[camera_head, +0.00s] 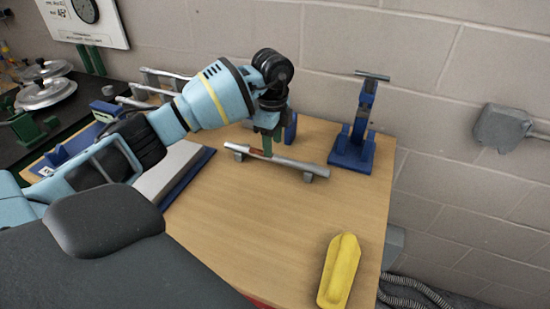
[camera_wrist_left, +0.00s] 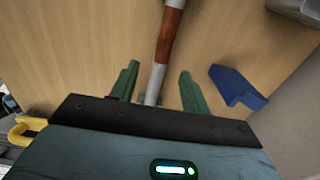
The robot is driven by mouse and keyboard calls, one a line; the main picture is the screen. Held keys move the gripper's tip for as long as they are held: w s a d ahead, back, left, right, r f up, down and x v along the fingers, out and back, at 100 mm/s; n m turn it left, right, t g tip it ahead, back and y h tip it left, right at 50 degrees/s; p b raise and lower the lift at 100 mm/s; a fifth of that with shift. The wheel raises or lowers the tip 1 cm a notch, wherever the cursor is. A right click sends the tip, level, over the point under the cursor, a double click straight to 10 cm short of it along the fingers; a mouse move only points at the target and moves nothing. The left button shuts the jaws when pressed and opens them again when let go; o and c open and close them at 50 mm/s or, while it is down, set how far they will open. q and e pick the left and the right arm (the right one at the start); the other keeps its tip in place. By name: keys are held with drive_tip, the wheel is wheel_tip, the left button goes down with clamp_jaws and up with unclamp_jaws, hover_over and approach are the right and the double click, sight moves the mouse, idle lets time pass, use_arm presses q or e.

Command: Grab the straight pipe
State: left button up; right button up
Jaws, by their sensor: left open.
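The straight pipe (camera_head: 290,164) is a silver tube with a reddish-brown band, resting on small grey supports on the wooden table. In the left wrist view the pipe (camera_wrist_left: 170,35) runs away from me, between the green fingers. My left gripper (camera_head: 268,148) is over the pipe near its brown band, pointing down. In the left wrist view the left gripper (camera_wrist_left: 157,88) is open, with one finger on each side of the pipe and gaps on both sides. My right gripper is not in view.
A blue vise-like stand (camera_head: 353,150) stands at the back right of the wooden table (camera_head: 240,235). A yellow object (camera_head: 340,270) lies near the front right edge. A white and blue flat item lies left of the pipe. The table's middle is clear.

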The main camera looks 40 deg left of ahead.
use_arm(q)
wheel_tip(320, 180, down, 4)
drive_tip(key=shift+w+f, duration=0.1)
drive_tip(key=shift+c, duration=0.2)
clamp_jaws()
idle(0.3)
drive_tip(key=shift+r, duration=0.55)
drive_tip(key=r, duration=0.2)
drive_tip(key=shift+s+r, duration=0.2)
drive_tip(key=shift+r, duration=0.15)
drive_tip(key=s, duration=0.5)
drive_tip(key=s+r, duration=0.1)
drive_tip(key=s, duration=0.9)
drive_tip(key=shift+s+d+r, duration=0.15)
drive_tip(key=shift+s+d, duration=0.15)
drive_tip(key=shift+d, duration=0.05)
